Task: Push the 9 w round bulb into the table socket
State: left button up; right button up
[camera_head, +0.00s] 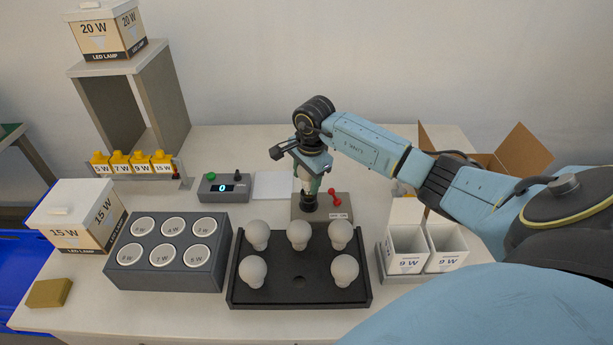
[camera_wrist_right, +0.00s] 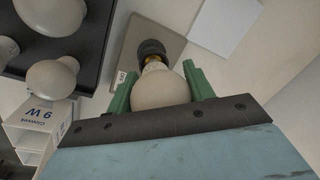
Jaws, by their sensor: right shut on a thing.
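My right gripper (camera_head: 309,178) reaches in from the right and points down over the table socket. Its green fingers, clear in the right wrist view (camera_wrist_right: 163,90), are shut on a round white bulb (camera_wrist_right: 158,88) by its globe. The bulb's brass base (camera_wrist_right: 154,61) is in line with the black table socket (camera_wrist_right: 151,47) and meets or nearly meets its mouth; how deep it sits cannot be told. In the head view the socket (camera_head: 309,204) stands on a grey-brown base plate (camera_head: 335,213) with a red lever. My left gripper is not in view.
A black tray (camera_head: 299,300) with several white bulbs and one empty hole lies in front of the socket. White 9 W boxes (camera_head: 407,258) stand right of it. A grey numbered rack (camera_head: 165,275) is left. A control box (camera_head: 224,188) shows 0. An open carton (camera_head: 505,150) stands behind my arm.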

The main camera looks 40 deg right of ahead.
jog(key=shift+f+b, duration=0.65)
jog(key=shift+f, duration=0.15)
jog(key=o, duration=1.1)
jog(key=shift+c, duration=0.2)
jog(key=r, duration=0.4)
jog(key=s+r, duration=0.1)
jog(key=r, duration=0.8)
jog(key=shift+s+r, duration=0.15)
jog(key=shift+s, duration=0.25)
